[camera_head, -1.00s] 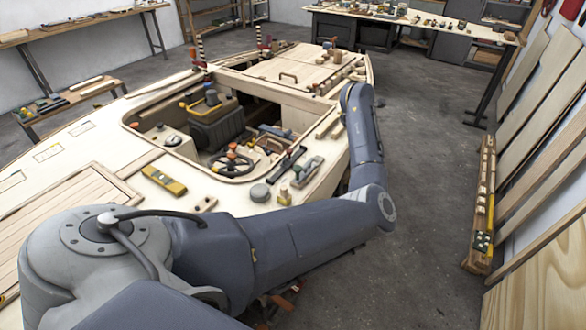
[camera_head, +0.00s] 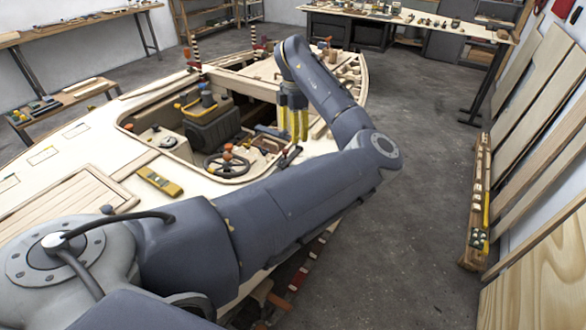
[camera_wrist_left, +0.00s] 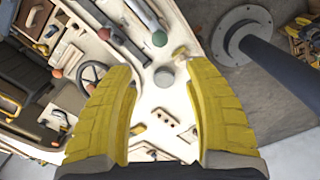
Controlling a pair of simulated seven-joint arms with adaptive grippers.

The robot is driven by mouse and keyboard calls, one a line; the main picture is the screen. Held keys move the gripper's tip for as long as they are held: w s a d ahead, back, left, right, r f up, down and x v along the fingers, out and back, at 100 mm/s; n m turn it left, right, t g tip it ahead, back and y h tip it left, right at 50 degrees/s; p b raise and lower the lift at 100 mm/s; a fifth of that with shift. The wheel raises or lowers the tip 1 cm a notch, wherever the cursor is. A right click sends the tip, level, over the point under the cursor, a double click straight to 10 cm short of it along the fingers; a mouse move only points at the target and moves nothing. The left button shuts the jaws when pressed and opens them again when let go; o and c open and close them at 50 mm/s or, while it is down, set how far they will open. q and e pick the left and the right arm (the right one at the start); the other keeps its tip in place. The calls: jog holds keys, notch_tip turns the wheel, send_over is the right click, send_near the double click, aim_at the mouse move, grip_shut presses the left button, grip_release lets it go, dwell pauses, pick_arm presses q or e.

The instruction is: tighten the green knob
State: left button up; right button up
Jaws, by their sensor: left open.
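The green knob (camera_wrist_left: 159,39) shows in the left wrist view as a small round green top on the pale deck, beyond my fingertips and apart from them. My left gripper (camera_wrist_left: 160,70) is open and empty, its two yellow fingers spread wide. In the head view my left gripper (camera_head: 293,137) hangs over the right side of the cockpit opening, fingers pointing down. There the green knob is hidden behind my arm. A grey round cap (camera_wrist_left: 164,77) lies between the fingers in the wrist picture. My right gripper is not in view.
A steering wheel (camera_head: 227,165) with an orange-red knob stands in the cockpit, left of my gripper. A yellow level (camera_head: 160,181) lies on the deck. Leaning boards (camera_head: 540,140) line the right wall.

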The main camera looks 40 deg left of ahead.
pick_arm(q)
notch_tip(320, 180, down, 16)
jog(key=shift+r, duration=0.2)
dwell(0.4)
grip_shut()
dwell(0.4)
